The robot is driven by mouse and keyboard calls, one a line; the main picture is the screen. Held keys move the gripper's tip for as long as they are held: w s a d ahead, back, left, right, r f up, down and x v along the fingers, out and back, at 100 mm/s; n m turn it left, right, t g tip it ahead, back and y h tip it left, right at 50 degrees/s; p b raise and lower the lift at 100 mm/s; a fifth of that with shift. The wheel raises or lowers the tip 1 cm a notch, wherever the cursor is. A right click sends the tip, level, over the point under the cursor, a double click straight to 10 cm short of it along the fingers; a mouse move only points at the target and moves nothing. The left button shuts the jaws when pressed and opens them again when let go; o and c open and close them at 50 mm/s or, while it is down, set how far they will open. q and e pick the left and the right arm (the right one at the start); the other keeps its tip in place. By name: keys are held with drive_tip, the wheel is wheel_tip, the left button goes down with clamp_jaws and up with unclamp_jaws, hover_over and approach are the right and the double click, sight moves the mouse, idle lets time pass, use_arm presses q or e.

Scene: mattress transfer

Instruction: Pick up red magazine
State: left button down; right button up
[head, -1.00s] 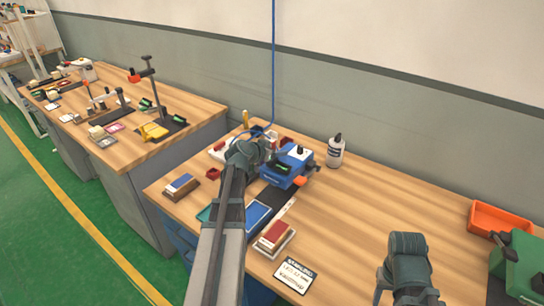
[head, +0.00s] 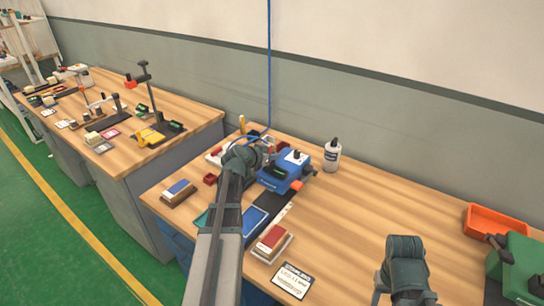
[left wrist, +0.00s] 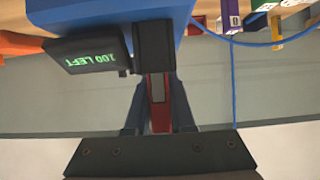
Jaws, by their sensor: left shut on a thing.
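In the left wrist view, my left gripper (left wrist: 158,105) is shut on a narrow red piece with a grey strip (left wrist: 159,118), which looks like the red magazine. The held piece meets a black part of the blue machine (left wrist: 100,12); I cannot tell whether it is seated in it. In the head view, the blue machine (head: 287,175) stands on the bench, and my left arm's wrist beside it hides the fingers and the held piece. My right arm shows at the lower right of the head view, but its fingers do not.
A red-topped block (head: 271,238) on a tray and a label card (head: 292,281) lie at the bench's front. An orange bin (head: 497,221) is at the right. The middle bench is clear. A blue cable (head: 268,70) hangs near the machine.

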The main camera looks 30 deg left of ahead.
wheel_tip(320, 180, up, 10)
drive_tip(key=p, duration=0.9)
drive_tip(key=shift+f, duration=0.25)
